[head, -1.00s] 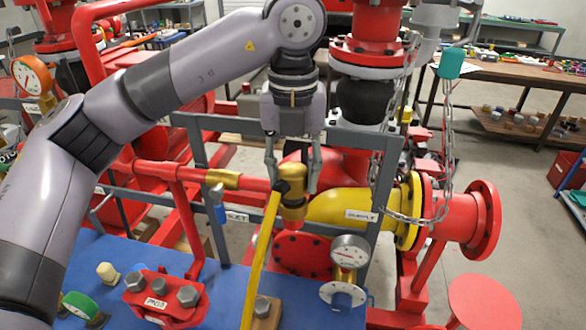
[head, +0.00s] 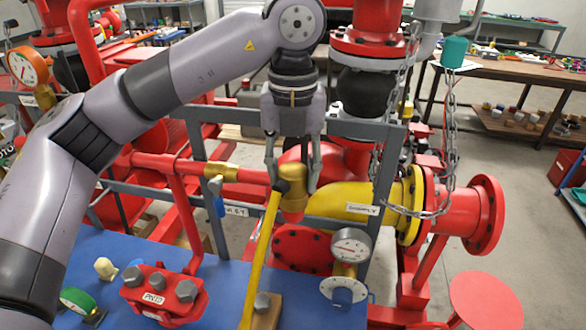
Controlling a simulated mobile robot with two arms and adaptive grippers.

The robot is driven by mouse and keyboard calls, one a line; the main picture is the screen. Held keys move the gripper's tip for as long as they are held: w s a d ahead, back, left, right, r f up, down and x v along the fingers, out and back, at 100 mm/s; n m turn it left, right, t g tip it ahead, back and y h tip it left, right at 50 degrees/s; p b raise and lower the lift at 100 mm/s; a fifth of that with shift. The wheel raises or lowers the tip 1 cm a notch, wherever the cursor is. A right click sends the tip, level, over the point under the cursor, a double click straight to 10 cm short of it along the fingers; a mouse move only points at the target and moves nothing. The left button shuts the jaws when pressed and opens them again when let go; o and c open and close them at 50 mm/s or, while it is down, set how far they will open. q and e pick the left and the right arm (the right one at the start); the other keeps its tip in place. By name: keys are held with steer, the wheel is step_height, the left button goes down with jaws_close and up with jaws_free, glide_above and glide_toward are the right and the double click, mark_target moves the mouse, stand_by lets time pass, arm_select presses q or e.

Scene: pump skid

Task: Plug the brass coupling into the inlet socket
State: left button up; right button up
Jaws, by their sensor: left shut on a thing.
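The brass coupling (head: 292,188) is held between the fingers of my left gripper (head: 293,180), which points straight down. A dark collar joins the coupling's left side to a yellow hose (head: 259,257), which runs down and to the left. The coupling hangs roughly upright in front of the red pipework, left of the yellow elbow pipe. I cannot clearly identify the inlet socket; a brass fitting (head: 221,171) with a blue handle sits on the red pipe to the left, near a small label (head: 236,210) partly hidden by the handle. My right gripper is not visible.
A grey frame (head: 385,165) stands close behind my left gripper. A pressure gauge (head: 350,246) is below right. The yellow pipe (head: 342,198) bears a SUPPLY label. A chain (head: 450,150) hangs at right. A blue deck (head: 215,285) carries a red bolted block (head: 162,294).

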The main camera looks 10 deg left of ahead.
arm_select(q)
steer(key=o, duration=1.4)
steer(key=shift+c, duration=0.2)
step_height(320, 180, up, 12)
